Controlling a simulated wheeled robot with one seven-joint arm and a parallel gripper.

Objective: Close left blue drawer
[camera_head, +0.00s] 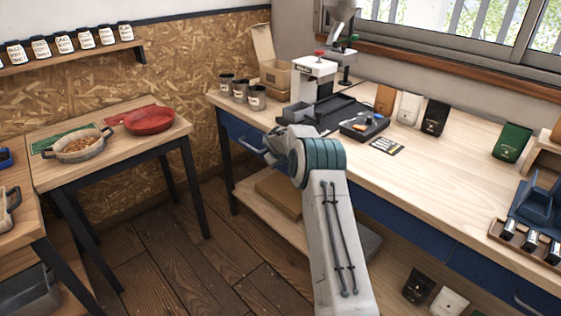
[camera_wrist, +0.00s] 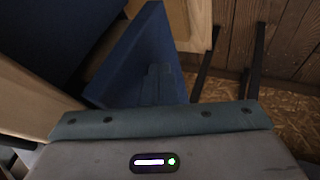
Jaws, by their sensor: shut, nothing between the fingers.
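The left blue drawer (camera_head: 236,129) is under the left end of the long workbench, with a pale bar handle (camera_head: 249,149) on its front. In the wrist view a blue panel (camera_wrist: 138,52) slants across the upper middle and appears to stand out from the bench; how far the drawer is open is hard to tell. My gripper (camera_wrist: 162,84) is shut and empty, close in front of this panel. I cannot tell whether it touches it. In the head view my wrist hides the fingertips and part of the drawer front.
The workbench top (camera_head: 440,165) carries cups (camera_head: 240,92), a white grinder (camera_head: 314,77), a black tray (camera_head: 364,125) and several bags.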

